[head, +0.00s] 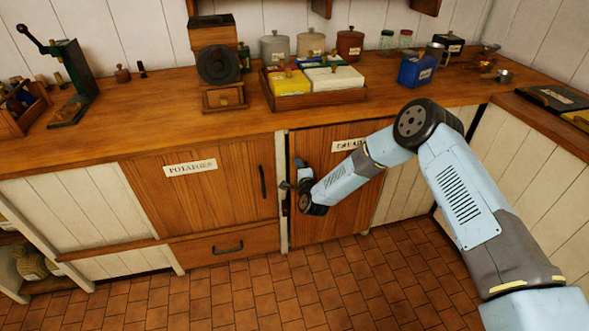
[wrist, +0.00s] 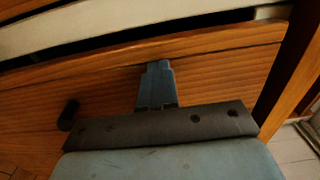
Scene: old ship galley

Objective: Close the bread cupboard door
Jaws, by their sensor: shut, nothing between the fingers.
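The bread cupboard door (head: 345,205) is a brown wooden door under the counter, its white label (head: 350,145) partly covered by my arm. A dark gap shows along its left edge, so it stands slightly ajar. My gripper (head: 287,187) is at the door's left edge, beside the pale post. In the wrist view, my shut, empty fingers (wrist: 157,70) point over the door's wood grain (wrist: 220,75) towards its edge, with a dark opening beyond. I cannot tell whether they touch. A dark knob or handle end (wrist: 68,115) shows at the left there.
The potatoes cupboard door (head: 200,195) is closed, left of the post, with a drawer (head: 225,247) below. The counter (head: 150,120) above holds a coffee grinder (head: 218,65), a wooden tray (head: 320,98) and a blue tin (head: 416,70). The tiled floor (head: 330,285) in front is clear.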

